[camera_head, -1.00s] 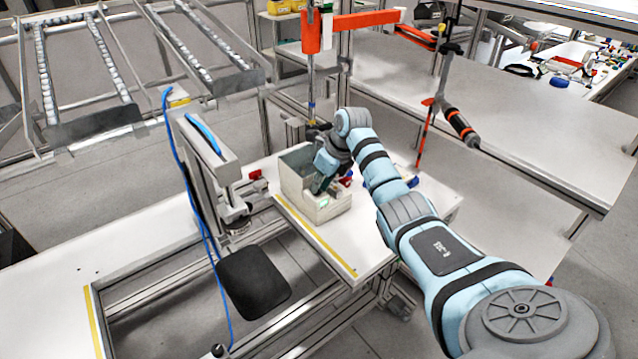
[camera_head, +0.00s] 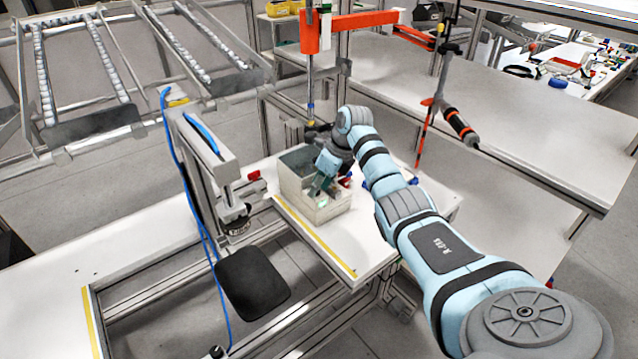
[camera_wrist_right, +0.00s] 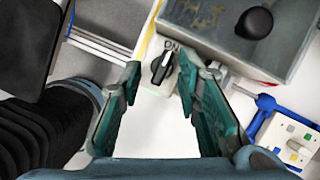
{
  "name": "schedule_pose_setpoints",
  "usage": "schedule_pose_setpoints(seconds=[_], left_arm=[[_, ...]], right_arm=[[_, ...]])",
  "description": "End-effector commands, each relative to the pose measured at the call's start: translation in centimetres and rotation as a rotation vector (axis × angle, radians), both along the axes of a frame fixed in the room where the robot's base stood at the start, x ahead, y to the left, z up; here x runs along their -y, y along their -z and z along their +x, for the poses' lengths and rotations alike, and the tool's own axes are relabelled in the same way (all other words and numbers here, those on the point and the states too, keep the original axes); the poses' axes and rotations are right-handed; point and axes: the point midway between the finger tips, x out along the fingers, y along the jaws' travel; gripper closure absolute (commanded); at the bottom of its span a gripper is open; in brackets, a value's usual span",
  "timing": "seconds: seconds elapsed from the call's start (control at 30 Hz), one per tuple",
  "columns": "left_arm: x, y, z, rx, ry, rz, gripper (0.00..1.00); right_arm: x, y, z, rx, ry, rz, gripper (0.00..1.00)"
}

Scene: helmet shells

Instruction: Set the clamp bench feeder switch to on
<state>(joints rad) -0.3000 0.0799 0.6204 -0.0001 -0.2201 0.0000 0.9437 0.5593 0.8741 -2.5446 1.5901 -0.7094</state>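The clamp bench feeder (camera_head: 335,210) is a grey open-topped box on the white bench. In the wrist view its front (camera_wrist_right: 147,86) carries a black rotary switch (camera_wrist_right: 163,66) with a white mark and an "ON" label above it. The knob is tilted toward the upper right; I cannot tell its exact setting. My right gripper (camera_head: 318,190) is at the feeder's front. In the wrist view the fingers of my right gripper (camera_wrist_right: 160,72) are apart, one on each side of the knob, with nothing gripped. Contact cannot be told. My left gripper is not in view.
A press-like fixture (camera_head: 236,212) with a blue cable stands left of the feeder. A black pad (camera_head: 252,282) sits in front. A blue clamp and white block (camera_wrist_right: 290,138) lie right of the feeder in the wrist view. An orange arm (camera_head: 350,22) hangs behind.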

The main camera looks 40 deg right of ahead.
Motion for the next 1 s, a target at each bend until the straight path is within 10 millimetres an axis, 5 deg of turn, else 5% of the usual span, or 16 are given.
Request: schedule_pose_setpoints(seconds=[0.27,0.7,1.0], left_arm=[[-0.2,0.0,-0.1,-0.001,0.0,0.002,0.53],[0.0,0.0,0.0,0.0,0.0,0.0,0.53],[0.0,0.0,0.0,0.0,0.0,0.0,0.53]], right_arm=[[0.3,-1.0,-0.2,0.006,0.002,-0.002,0.7],[1.8,-10.5,-3.8,0.004,0.001,-0.001,0.7],[1.8,-11.1,-4.2,0.001,0.0,0.0,0.7]])
